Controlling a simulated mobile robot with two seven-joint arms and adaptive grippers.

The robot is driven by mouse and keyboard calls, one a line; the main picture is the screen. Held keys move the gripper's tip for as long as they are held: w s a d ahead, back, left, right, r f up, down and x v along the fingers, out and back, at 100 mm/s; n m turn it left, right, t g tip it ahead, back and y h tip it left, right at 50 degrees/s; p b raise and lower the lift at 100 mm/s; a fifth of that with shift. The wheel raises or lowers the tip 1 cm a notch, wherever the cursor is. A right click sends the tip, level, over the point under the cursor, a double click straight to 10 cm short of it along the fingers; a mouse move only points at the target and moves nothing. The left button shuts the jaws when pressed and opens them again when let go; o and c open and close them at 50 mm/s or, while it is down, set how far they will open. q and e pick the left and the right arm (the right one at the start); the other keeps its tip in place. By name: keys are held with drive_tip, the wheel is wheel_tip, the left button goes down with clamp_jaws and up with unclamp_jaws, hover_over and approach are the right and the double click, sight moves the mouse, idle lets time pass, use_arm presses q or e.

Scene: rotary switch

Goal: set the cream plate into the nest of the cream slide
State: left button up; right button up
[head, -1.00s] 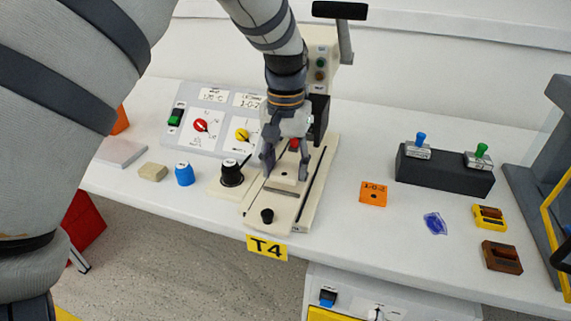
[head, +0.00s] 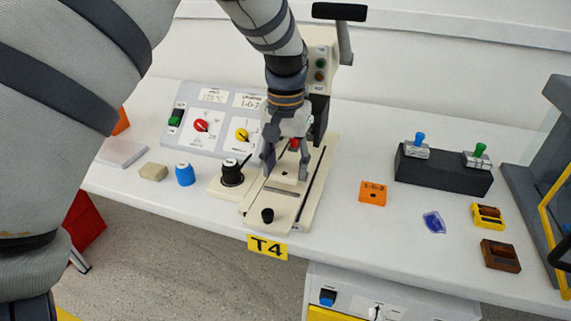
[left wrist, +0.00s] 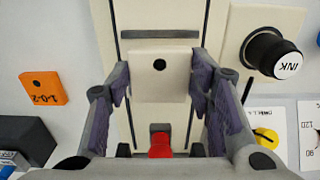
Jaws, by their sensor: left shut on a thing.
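The cream plate (head: 285,177), a small square with a dark hole, sits between the fingers of my left gripper (head: 286,175). In the left wrist view the plate (left wrist: 160,82) has a finger of my gripper (left wrist: 160,90) on each side, and the gripper is shut on it. The plate is over the cream slide (head: 262,205), which has a black knob (head: 267,215) at its front end. The slide's dark slot (left wrist: 160,34) shows clear of the plate. I cannot tell whether the plate touches the slide; the nest is not clearly seen. My right gripper is not in view.
A black INK knob (head: 231,172) stands just left of the slide. A red part (left wrist: 160,146) shows behind the plate. The press column (head: 321,70) rises behind my gripper. An orange block (head: 372,193) lies to the right, with clear table between.

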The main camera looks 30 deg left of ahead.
sight(285, 171)
use_arm(q)
drive_tip(key=shift+f, duration=0.95)
drive_tip(key=o, duration=1.3)
wheel_tip(285, 171, up, 12)
drive_tip(key=shift+f, duration=0.1)
